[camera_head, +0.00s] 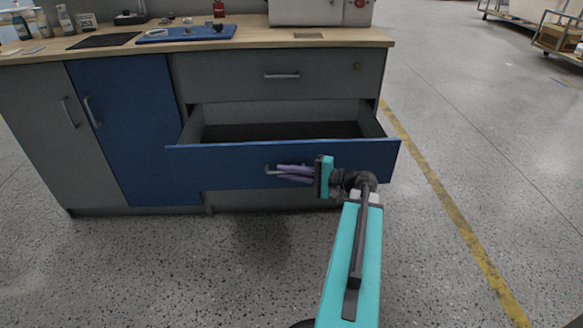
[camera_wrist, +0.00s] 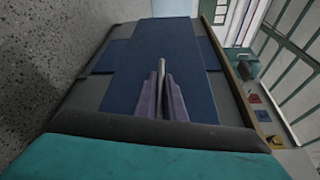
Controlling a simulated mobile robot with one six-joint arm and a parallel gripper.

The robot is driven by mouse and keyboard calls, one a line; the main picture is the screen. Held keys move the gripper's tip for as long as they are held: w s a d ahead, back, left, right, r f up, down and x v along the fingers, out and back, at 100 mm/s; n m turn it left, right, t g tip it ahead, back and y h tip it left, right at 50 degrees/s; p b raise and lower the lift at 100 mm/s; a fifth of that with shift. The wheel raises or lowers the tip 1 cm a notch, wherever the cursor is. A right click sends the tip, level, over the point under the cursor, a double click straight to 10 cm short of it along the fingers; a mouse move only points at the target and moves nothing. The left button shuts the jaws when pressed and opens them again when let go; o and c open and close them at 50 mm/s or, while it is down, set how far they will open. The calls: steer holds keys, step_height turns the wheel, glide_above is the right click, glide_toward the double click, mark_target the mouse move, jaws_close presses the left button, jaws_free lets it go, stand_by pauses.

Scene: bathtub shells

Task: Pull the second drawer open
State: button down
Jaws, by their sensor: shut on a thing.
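The second drawer (camera_head: 230,163) has a blue front and sits below a grey top drawer (camera_head: 225,75). It is pulled well out of the cabinet, and its inside shows dark and empty. My gripper (camera_head: 275,171) is at the middle of the blue front, shut on the drawer's handle (camera_head: 270,169). In the wrist view my gripper (camera_wrist: 161,85) shows its two purple fingers on either side of the metal handle (camera_wrist: 161,72), against the blue drawer front (camera_wrist: 135,75). Part of the handle is hidden by the fingers.
A wooden worktop (camera_head: 255,42) above holds a blue tray (camera_head: 187,33), bottles and a light-coloured machine. The grey door and the blue door (camera_head: 130,130) at left are shut. Speckled floor in front is clear; a yellow line (camera_head: 440,180) runs at right.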

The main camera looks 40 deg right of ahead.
steer(key=shift+s+a, duration=0.1)
steer(key=shift+a, duration=0.15)
steer(key=c, duration=1.8)
jaws_free()
steer(key=shift+c, duration=0.2)
steer(key=shift+d, duration=0.1)
steer(key=shift+d, duration=0.1)
steer(key=p+v, duration=0.3)
steer(key=v, duration=1)
steer(key=shift+s+d, duration=0.15)
steer(key=shift+s, duration=0.2)
